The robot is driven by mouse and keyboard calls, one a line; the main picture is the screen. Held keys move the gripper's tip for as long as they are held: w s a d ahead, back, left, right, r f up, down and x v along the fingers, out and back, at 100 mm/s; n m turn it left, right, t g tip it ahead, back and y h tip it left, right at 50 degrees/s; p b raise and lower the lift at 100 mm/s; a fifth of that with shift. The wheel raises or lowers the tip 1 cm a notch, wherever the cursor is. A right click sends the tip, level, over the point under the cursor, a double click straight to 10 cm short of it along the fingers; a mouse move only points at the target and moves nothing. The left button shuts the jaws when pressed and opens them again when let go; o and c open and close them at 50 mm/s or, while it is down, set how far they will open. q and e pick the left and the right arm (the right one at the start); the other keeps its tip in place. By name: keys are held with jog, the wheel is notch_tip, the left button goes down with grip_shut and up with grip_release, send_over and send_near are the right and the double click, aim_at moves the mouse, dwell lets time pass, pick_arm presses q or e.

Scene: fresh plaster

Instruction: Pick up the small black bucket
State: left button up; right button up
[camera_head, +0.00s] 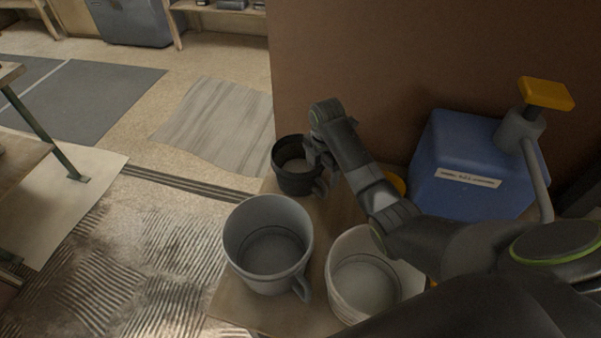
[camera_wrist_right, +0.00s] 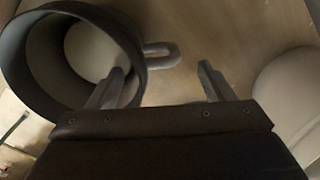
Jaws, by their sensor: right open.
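The small black bucket (camera_head: 292,181) stands upright at the far end of a wooden surface, its handle on the right side. My right gripper (camera_head: 318,160) is at the bucket's right side, close to the rim and handle. In the right wrist view the jaws (camera_wrist_right: 163,88) are open, with the dark bucket (camera_wrist_right: 40,75) at the left and its handle (camera_wrist_right: 163,52) just beyond the gap between the fingertips. The left finger overlaps the bucket's wall in the picture; I cannot tell whether it touches. My left gripper is out of view.
A larger grey bucket (camera_head: 262,281) and a whitish bucket (camera_head: 338,291) stand nearer on the wooden surface (camera_head: 237,308). A blue tank (camera_head: 462,150) with a yellow-topped handle (camera_head: 546,94) stands at the right. A brown panel (camera_head: 380,60) rises behind. Floor lies open at the left.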

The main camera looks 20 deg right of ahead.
aim_at(321, 181)
jog(key=shift+s+a+f, duration=0.1)
jog(key=shift+f, duration=1.5)
jog(key=shift+s+a+f, duration=0.1)
jog(key=shift+f, duration=1.45)
jog(key=shift+c, duration=0.3)
